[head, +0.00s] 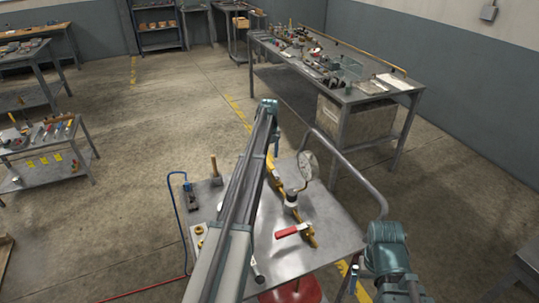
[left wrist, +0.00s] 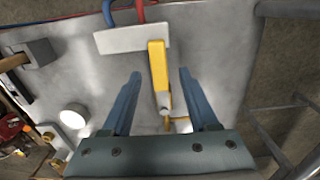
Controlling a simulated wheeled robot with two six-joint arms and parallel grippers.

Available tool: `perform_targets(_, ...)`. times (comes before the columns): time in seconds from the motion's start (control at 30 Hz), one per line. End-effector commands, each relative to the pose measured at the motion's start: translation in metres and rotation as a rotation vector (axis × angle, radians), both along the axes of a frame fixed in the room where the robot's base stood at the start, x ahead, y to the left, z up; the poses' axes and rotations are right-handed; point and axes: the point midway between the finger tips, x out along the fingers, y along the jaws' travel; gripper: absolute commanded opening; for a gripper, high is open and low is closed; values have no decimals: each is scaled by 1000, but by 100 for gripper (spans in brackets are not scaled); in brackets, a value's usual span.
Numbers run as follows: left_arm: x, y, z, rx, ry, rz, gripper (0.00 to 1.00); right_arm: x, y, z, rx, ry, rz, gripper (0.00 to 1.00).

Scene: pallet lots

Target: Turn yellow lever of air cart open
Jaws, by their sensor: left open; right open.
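The air cart (head: 335,243) has a grey metal top. In the left wrist view the yellow lever (left wrist: 157,65) runs up the picture from a small brass fitting to a pale block (left wrist: 125,39). My left gripper (left wrist: 160,73) is open, with one finger on each side of the lever and visible gaps to both. In the head view a yellow part (head: 279,186) shows just right of my left arm, which hides much of that area. My right gripper (head: 360,285) is open and empty by the cart's near right edge.
A bent rail (head: 350,170) edges the far right side.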

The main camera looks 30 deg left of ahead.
Motion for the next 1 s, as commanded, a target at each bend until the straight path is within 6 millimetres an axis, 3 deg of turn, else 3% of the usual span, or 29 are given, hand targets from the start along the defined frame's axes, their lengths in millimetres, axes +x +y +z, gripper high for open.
perform_targets(0.03,0,0,16,0,0,0,60,0,0,16,0,0,0,100)
perform_targets(0.53,0,0,92,0,0,-1,60,0,0,92,0,0,1,100)
perform_targets(0.7,0,0,103,0,0,-1,60,0,0,103,0,0,2,100)
perform_targets(1.0,0,0,103,0,0,-1,60,0,0,103,0,0,2,100)
